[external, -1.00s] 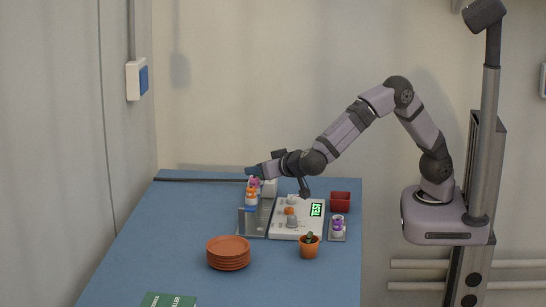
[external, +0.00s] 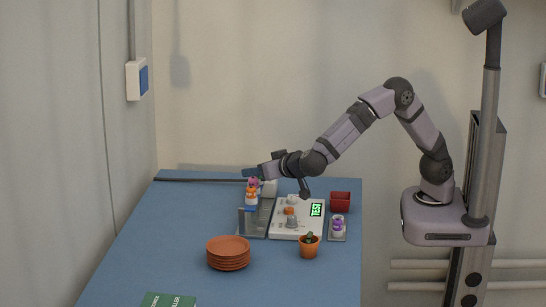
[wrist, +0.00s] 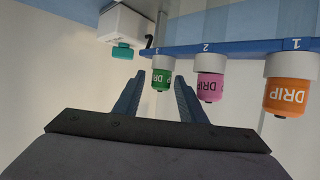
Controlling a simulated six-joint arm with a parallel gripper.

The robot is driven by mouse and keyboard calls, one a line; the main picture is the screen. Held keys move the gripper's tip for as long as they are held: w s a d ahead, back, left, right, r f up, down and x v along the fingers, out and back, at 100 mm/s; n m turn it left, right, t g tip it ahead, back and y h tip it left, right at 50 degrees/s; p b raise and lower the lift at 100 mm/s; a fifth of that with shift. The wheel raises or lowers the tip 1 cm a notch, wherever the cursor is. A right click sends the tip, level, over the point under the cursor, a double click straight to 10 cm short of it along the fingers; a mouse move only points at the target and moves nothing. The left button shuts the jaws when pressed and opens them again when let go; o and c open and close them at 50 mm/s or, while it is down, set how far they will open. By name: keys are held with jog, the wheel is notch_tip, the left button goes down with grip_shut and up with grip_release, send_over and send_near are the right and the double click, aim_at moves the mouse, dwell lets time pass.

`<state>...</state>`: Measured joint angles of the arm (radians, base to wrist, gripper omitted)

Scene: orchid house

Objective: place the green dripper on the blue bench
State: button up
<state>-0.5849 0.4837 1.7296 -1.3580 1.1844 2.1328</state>
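The green dripper (wrist: 161,76) hangs in the wrist view at slot 3 of a blue rack (wrist: 230,47), beside a pink dripper (wrist: 210,82) and an orange dripper (wrist: 287,95). My gripper (wrist: 160,82) is open, and the green dripper appears between its two fingertips; I cannot tell whether they touch it. In the external view my gripper (external: 252,173) is at the far end of the rack, near the pink dripper (external: 254,183) and the orange dripper (external: 251,196). The green dripper is hidden there. The blue bench (external: 160,240) spreads under everything.
A white box with a teal part (wrist: 122,50) is close by. A white device with a green display (external: 316,209), a red bin (external: 340,202), a purple-marked bottle (external: 337,226), a potted cactus (external: 309,247) and stacked saucers (external: 228,253) stand nearby. The bench's left side is clear.

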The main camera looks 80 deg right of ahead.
jog(key=shift+r+p, duration=0.1)
jog(key=shift+p, duration=0.65)
jog(key=b+v, duration=0.1)
jog(key=v, duration=0.2)
jog(key=b+v, duration=0.1)
jog(key=v, duration=0.1)
jog(key=shift+s+a+b, duration=0.3)
jog(key=shift+o, duration=0.5)
jog(key=shift+s+a+r, duration=0.25)
jog(key=shift+s+a, duration=0.15)
jog(key=shift+s, duration=0.1)
jog(key=w+d+r+m+g+p, duration=0.3)
jog(key=d+r+m+g+p, duration=0.3)
jog(key=d, duration=0.7)
jog(key=a+n+y, duration=0.6)
jog(key=a, duration=0.5)
jog(key=shift+s+p, duration=0.35)
jog(key=shift+s, duration=0.1)
